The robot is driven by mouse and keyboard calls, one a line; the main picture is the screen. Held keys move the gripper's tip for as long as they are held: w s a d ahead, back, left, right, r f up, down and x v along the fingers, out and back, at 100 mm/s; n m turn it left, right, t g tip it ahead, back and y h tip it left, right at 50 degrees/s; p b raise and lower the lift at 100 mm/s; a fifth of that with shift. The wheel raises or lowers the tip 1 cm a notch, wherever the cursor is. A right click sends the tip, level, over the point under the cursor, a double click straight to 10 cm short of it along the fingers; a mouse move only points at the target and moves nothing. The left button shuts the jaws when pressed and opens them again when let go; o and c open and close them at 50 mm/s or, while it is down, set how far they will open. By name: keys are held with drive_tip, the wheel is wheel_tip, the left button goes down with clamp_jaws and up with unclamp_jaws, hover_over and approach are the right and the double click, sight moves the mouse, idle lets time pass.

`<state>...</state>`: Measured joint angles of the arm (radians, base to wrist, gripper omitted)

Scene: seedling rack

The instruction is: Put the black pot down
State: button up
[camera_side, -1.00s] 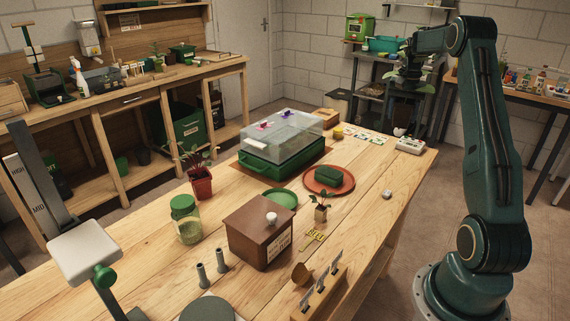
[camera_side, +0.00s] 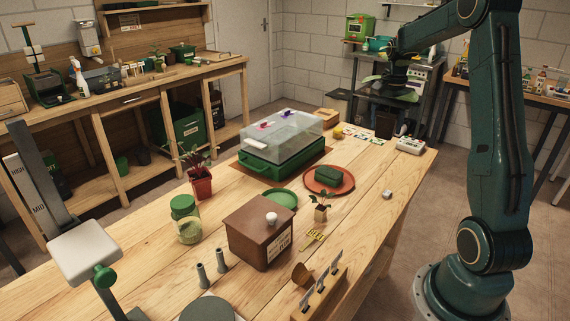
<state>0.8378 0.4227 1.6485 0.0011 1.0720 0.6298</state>
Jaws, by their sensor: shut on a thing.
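The black pot (camera_side: 384,125) shows as a small dark shape at the far right end of the wooden table. Broad green leaves spread above it. My gripper (camera_side: 397,83) is at the far end of the table, among and just above these leaves, pointing down. It is shut on the black pot, though the leaves and the dark background hide the fingertips. I cannot tell whether the pot's base touches the table.
A label holder (camera_side: 411,146) lies right of the pot. A clear-lidded green propagator (camera_side: 262,168), a terracotta saucer (camera_side: 345,186) and a brown box (camera_side: 240,231) stand nearer. The table's right front strip is mostly clear.

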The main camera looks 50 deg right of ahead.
drive_tip(key=s+a+m, duration=0.1)
drive_tip(key=s+a, duration=0.2)
drive_tip(key=a, duration=0.8)
drive_tip(key=f, duration=1.7)
drive_tip(key=shift+d, duration=0.2)
drive_tip(key=shift+f, duration=1.85)
drive_tip(key=shift+f, duration=0.15)
drive_tip(key=o, duration=1.1)
drive_tip(key=shift+c, duration=0.2)
drive_tip(key=shift+r, duration=0.2)
wheel_tip(320, 180, up, 12)
